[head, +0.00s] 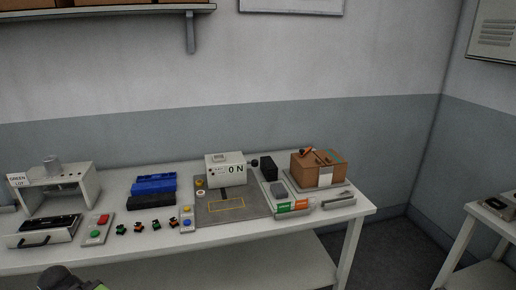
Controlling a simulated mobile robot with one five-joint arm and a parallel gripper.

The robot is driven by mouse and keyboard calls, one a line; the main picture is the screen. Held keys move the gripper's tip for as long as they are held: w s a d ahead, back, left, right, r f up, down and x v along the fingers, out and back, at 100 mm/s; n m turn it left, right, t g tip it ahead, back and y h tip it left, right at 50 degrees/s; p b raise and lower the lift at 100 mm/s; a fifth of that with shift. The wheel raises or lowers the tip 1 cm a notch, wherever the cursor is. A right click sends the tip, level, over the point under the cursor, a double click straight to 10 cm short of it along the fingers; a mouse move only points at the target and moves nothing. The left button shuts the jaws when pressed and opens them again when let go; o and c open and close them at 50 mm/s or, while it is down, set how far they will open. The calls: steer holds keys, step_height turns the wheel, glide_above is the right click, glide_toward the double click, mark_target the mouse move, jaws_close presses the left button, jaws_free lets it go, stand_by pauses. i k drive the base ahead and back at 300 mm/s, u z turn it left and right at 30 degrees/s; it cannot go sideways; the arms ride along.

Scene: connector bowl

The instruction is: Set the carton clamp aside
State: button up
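A brown carton (311,173) stands at the right end of the white workbench, on a grey base. An orange and dark piece (305,153), which looks like the carton clamp, lies tilted across the carton's top at its left side. It is small, and I cannot tell how it grips the carton. A pale label is on the carton's front. A dark rounded part of my own arm shows at the bottom left edge, far from the carton. My gripper's fingers are not in view.
A force tester reading "0 N" (225,170) stands on a grey mat (238,208) left of the carton. Blue bins (154,184), several small connectors and a button box (96,230) lie further left. Orange and green items lie before the carton. A side table (480,232) stands right.

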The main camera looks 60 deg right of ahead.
mark_target(302, 153)
steer(key=u, duration=0.85)
steer(key=k, duration=1.6)
steer(key=z, duration=1.2)
steer(key=i, duration=1)
